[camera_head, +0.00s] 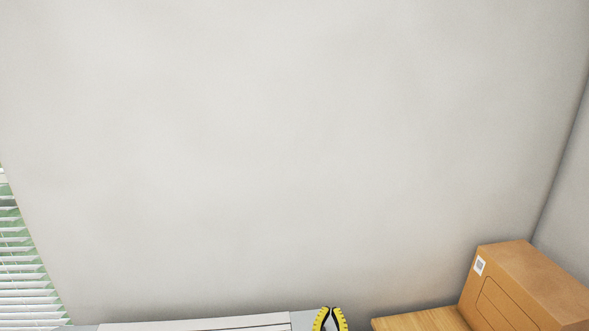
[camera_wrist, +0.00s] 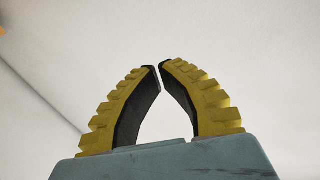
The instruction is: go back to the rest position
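My gripper (camera_head: 331,310) shows at the bottom edge of the head view, to the right of centre. Its two yellow and black fingers point upward. In the wrist view, the gripper (camera_wrist: 159,66) has its curved fingertips drawn together, with only a sliver of gap at the tips. Nothing is held between the fingers, and only plain wall shows behind them. The rest of my arm is out of the head view.
A cardboard box (camera_head: 532,285) sits on a wooden surface (camera_head: 420,320) at the lower right. A pale grey surface (camera_head: 200,324) runs along the bottom edge. Window blinds (camera_head: 25,270) are at the left. The bare wall (camera_head: 280,150) fills the rest.

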